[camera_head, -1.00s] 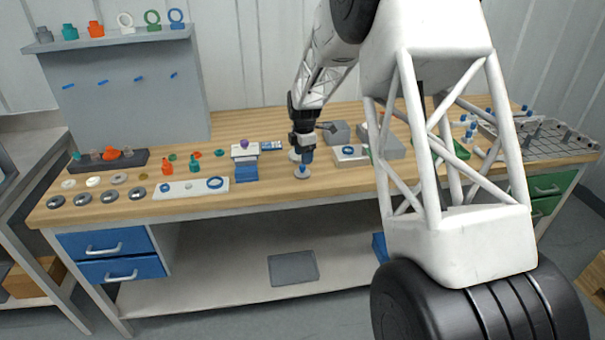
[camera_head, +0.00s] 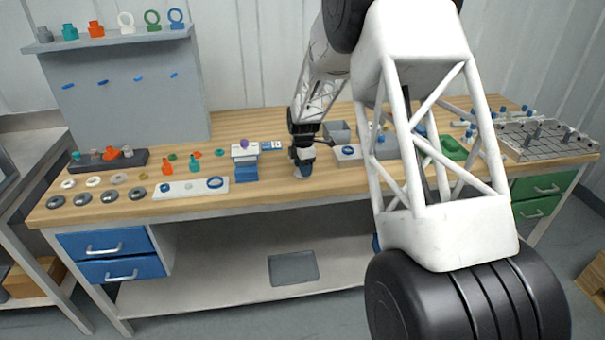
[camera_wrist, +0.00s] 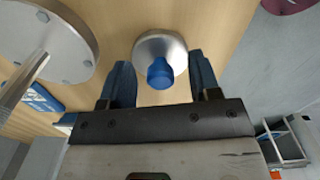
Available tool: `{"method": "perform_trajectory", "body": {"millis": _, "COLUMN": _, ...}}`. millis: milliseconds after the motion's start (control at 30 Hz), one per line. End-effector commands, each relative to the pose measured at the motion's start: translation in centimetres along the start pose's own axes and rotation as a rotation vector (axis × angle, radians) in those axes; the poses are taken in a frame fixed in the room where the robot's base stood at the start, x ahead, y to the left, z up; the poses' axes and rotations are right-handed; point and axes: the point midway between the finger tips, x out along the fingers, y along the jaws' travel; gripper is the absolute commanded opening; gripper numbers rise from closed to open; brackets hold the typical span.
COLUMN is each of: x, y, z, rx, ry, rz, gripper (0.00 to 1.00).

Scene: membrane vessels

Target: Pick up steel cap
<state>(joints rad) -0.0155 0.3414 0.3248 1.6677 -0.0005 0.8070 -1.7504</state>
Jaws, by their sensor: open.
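The steel cap (camera_wrist: 172,44) is a round silvery piece with a blue knob on it, on the wooden bench in the wrist view. My gripper (camera_wrist: 161,74) is open, with one blue finger on each side of the blue knob. I see no finger touching the cap. In the head view my gripper (camera_head: 304,171) is low at the front of the bench. It hides most of the cap there, with only a pale edge (camera_head: 299,177) showing.
A blue stand (camera_head: 246,172) is left of my gripper, and a grey block with a blue ring (camera_head: 347,153) is to the right. A white plate (camera_head: 175,189) lies further left. In the wrist view a large bolted disc (camera_wrist: 62,32) is at upper left.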

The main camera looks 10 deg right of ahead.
Motion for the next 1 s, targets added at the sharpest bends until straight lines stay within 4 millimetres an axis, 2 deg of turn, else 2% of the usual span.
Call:
{"method": "perform_trajectory", "body": {"millis": 167, "x": -0.01, "y": -0.01, "z": 0.00, "rx": 0.000, "ry": 0.000, "rz": 0.000, "gripper": 0.57}}
{"method": "perform_trajectory", "body": {"millis": 533, "x": -0.02, "y": -0.01, "z": 0.00, "rx": 0.000, "ry": 0.000, "rz": 0.000, "gripper": 0.00}}
{"method": "perform_trajectory", "body": {"millis": 1000, "x": -0.73, "y": 0.03, "z": 0.01, "rx": 0.000, "ry": 0.000, "rz": 0.001, "gripper": 0.00}}
